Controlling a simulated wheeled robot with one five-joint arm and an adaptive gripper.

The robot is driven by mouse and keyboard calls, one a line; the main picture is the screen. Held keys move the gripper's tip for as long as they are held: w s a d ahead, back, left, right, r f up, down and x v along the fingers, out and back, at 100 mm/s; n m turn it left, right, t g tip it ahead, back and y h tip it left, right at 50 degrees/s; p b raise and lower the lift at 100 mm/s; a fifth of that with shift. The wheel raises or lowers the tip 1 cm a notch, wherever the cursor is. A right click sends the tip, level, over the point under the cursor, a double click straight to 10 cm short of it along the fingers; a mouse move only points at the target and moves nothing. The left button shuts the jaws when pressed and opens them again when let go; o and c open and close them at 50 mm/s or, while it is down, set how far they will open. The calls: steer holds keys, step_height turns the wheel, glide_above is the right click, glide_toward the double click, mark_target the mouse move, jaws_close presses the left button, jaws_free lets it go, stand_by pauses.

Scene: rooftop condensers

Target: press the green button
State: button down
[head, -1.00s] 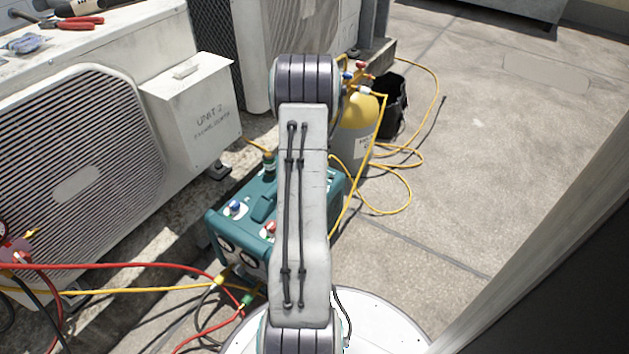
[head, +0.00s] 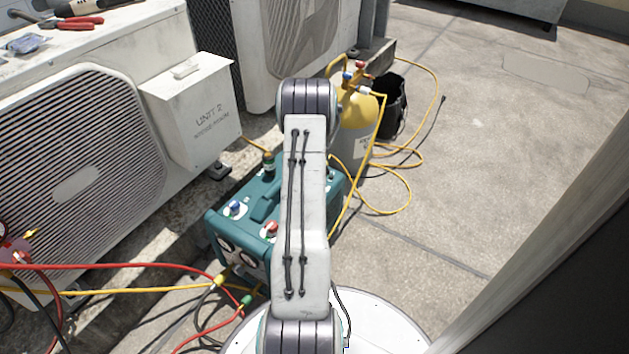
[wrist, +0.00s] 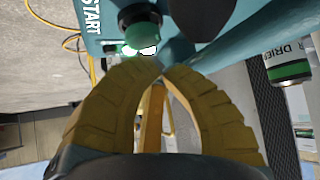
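The green button (wrist: 142,36) shows in the wrist view, on a dark round mount beside the word START on the teal machine (wrist: 225,18). My gripper (wrist: 160,70) has ribbed yellow fingers whose tips meet, with nothing seen between them. The tips are just below and right of the button in that view; I cannot tell whether they touch it. In the head view the teal machine (head: 262,207) stands on the floor, with a blue knob (head: 236,208) and a red one (head: 271,228) on top. My arm hides my gripper and the green button there.
A green-and-white drier cylinder (wrist: 288,68) is beside the machine. A yellow gas cylinder (head: 357,125) and looped yellow hoses (head: 410,190) stand behind it. The Unit 2 condenser (head: 80,150) is at left. Red hoses (head: 110,267) cross at front left. Floor at right is clear.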

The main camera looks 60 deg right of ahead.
steer(key=c, duration=1.9)
jaws_free()
jaws_close()
steer(key=shift+f, duration=1.3)
steer(key=shift+r, duration=0.15)
steer(key=shift+r+p, duration=0.7)
steer(key=shift+r, duration=0.45)
steer(key=shift+r, duration=0.15)
steer(key=shift+r+p, duration=1.45)
steer(key=shift+r, duration=0.9)
